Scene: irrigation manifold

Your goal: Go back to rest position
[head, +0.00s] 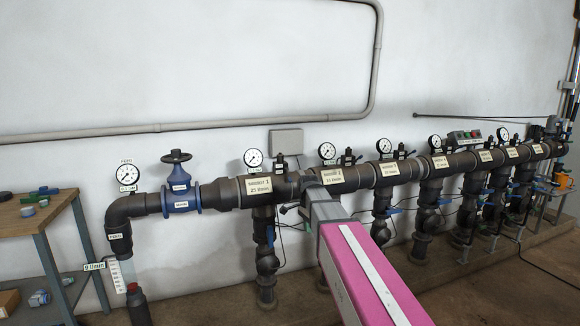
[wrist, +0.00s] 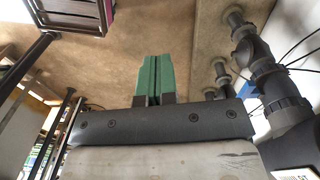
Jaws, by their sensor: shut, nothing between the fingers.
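My gripper shows in the wrist view (wrist: 153,76) with its two green fingers closed together and nothing between them. In the head view my pink and grey arm reaches from the lower right toward the manifold pipe (head: 227,195). The arm's far end is in front of the pipe near the sector 1 label (head: 259,190), and the fingers cannot be made out there. I cannot tell from the head view whether the arm touches the pipe.
A blue valve (head: 180,195) and several gauges, one marked feed (head: 127,174), sit along the pipe. Vertical branch pipes (head: 265,262) stand below it. A wooden workbench (head: 32,216) with small fittings is at the left. In the wrist view, pipework (wrist: 268,72) lies close on the right.

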